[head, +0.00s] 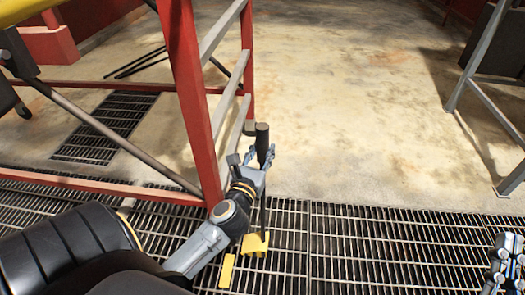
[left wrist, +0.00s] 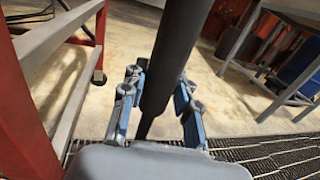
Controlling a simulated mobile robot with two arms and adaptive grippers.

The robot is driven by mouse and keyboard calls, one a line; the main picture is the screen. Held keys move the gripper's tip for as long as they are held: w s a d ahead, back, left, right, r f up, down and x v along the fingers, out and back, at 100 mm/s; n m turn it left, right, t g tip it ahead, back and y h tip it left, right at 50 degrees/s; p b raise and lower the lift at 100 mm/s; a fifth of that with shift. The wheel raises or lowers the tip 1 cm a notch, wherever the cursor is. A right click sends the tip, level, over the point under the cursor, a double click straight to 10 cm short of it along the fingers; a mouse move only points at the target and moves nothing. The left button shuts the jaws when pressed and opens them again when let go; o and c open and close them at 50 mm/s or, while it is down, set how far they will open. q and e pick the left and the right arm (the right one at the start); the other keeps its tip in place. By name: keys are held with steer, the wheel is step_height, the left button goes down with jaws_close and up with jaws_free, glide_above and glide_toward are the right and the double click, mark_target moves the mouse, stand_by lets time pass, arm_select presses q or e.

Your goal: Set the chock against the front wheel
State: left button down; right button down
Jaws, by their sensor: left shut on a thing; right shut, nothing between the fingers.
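My left gripper (head: 259,158) is shut on the black upright handle (head: 262,134) of the chock. The yellow chock (head: 255,244) hangs at the handle's lower end over the floor grating; I cannot tell whether it touches down. In the left wrist view the black handle (left wrist: 178,55) runs between the blue-grey fingers, and the chock is hidden. My right gripper (head: 508,262) is shut and empty, partly cut off at the lower right edge. No front wheel can be made out for certain; a dark rounded part (head: 8,97) shows at the left edge.
A red stand with grey rails (head: 185,90) rises just left of my left gripper. A small yellow strip (head: 227,270) lies beside the chock. Metal grating (head: 350,245) crosses the front. Bare concrete (head: 350,120) lies beyond. A grey-legged table (head: 468,75) stands at right.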

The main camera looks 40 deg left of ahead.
arm_select(q)
steer(key=shift+r, duration=0.35)
steer(key=c, duration=0.9)
jaws_free()
steer(key=shift+d, duration=0.1)
steer(key=shift+s+f, duration=0.15)
steer(key=shift+f, duration=0.5)
steer(key=v, duration=0.8)
steer(key=r+v, duration=0.1)
steer(key=v, duration=0.2)
steer(key=shift+s+d, duration=0.15)
steer(key=shift+s, duration=0.25)
